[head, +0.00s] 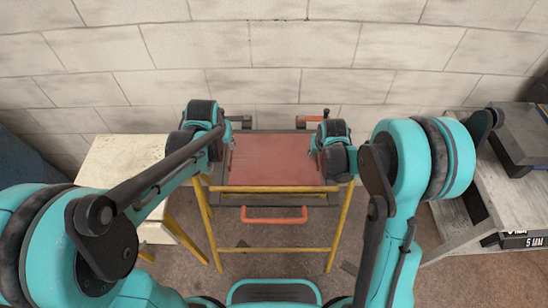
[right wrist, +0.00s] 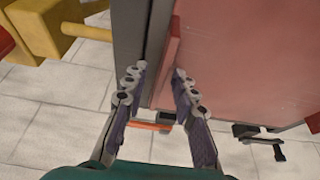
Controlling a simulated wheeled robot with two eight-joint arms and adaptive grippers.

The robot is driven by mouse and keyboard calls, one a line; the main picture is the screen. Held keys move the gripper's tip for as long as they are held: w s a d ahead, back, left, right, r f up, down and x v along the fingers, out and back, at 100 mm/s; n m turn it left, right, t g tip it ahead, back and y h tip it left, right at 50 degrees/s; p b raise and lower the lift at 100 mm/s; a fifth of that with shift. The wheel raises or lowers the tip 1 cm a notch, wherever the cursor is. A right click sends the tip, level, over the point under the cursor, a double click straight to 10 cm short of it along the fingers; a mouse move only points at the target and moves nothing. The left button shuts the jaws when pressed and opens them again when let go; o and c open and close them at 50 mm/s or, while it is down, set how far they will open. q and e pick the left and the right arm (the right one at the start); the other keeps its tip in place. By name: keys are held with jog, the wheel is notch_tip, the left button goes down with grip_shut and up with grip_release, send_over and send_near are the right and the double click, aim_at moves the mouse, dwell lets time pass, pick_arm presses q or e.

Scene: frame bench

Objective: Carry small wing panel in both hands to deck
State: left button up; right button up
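The small wing panel, a flat red sheet (head: 272,160), lies level in the dark frame on top of a yellow stand (head: 338,232). My left gripper (head: 229,141) is at the panel's left edge; its fingers are too small to tell their state. My right gripper (head: 315,144) is at the right edge. In the right wrist view, the fingers of my right gripper (right wrist: 159,78) are spread, with the red edge of the panel (right wrist: 235,55) between them and a visible gap. I cannot tell which surface is the deck.
An orange handle (head: 274,220) sticks out at the stand's front. A pale table (head: 115,165) stands at the left. A grey bench (head: 508,195) with dark boxes is at the right. A block wall (head: 270,60) closes off the back. A dark crank (right wrist: 262,138) shows beside the panel.

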jog(key=v, duration=1.2)
